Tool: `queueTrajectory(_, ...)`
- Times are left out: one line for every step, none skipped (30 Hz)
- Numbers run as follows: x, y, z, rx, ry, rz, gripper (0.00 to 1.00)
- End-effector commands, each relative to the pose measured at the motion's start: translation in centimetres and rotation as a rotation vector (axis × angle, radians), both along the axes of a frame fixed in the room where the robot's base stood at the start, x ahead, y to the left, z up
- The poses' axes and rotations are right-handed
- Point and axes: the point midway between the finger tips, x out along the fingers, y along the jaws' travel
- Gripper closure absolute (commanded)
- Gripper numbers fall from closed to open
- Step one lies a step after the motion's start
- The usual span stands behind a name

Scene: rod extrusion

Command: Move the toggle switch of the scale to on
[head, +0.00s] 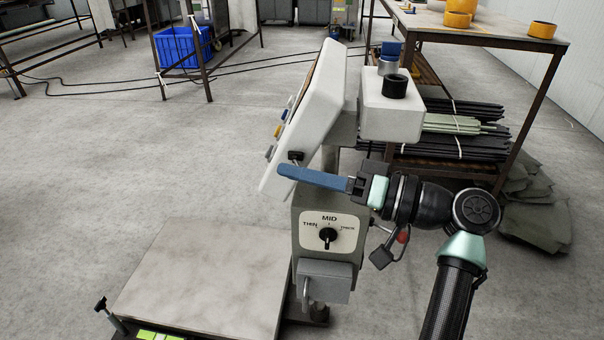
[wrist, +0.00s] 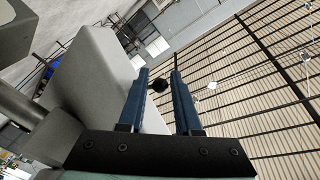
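The scale's white display head (head: 318,105) stands tilted on a post above the platform (head: 200,285). A small black part, which looks like the toggle switch (head: 296,156), sits at the head's lower edge. My gripper (head: 283,171) reaches in from the right, its blue fingers just below that black part. In the wrist view the two fingers of my gripper (wrist: 161,73) are apart, with a round black knob (wrist: 159,86) showing between their tips. It seems free of both fingers. Whether they are level with it in depth, and the switch's on or off position, I cannot tell.
A grey box with a THIN/MID/THICK dial (head: 328,237) is on the post below my gripper. A white box (head: 392,105) with a black cap is behind the head. A workbench (head: 500,35) with dark rods beneath stands at right.

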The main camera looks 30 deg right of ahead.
Motion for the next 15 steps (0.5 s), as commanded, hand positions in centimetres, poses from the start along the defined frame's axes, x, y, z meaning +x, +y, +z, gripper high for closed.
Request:
queueTrajectory(0.11,-0.18,0.70,-0.001,-0.016,-0.008,0.59)
queueTrajectory(0.11,-0.18,0.69,-0.001,-0.015,-0.009,0.53)
queueTrajectory(0.11,-0.19,0.65,0.000,-0.015,-0.009,0.49)
queueTrajectory(0.11,-0.19,0.63,0.000,-0.013,-0.009,0.49)
queueTrajectory(0.11,-0.19,0.58,0.000,-0.013,-0.009,0.49)
queueTrajectory(0.10,-0.19,0.53,0.000,-0.012,-0.008,0.49)
queueTrajectory(0.10,-0.18,0.48,0.000,-0.011,-0.009,0.49)
queueTrajectory(0.09,-0.18,0.45,0.000,-0.009,-0.008,0.49)
queueTrajectory(0.08,-0.18,0.40,0.001,-0.008,-0.008,0.49)
queueTrajectory(0.06,-0.20,0.36,0.000,-0.008,-0.008,0.49)
queueTrajectory(0.01,-0.25,0.34,0.000,-0.006,-0.008,0.49)
queueTrajectory(-0.12,-0.38,0.32,0.001,-0.005,-0.008,0.49)
queueTrajectory(-0.28,-0.53,0.33,0.001,-0.005,-0.008,0.49)
queueTrajectory(-0.50,-0.73,0.34,0.001,-0.005,-0.008,0.49)
queueTrajectory(-0.87,-1.11,0.36,0.001,-0.005,-0.010,0.49)
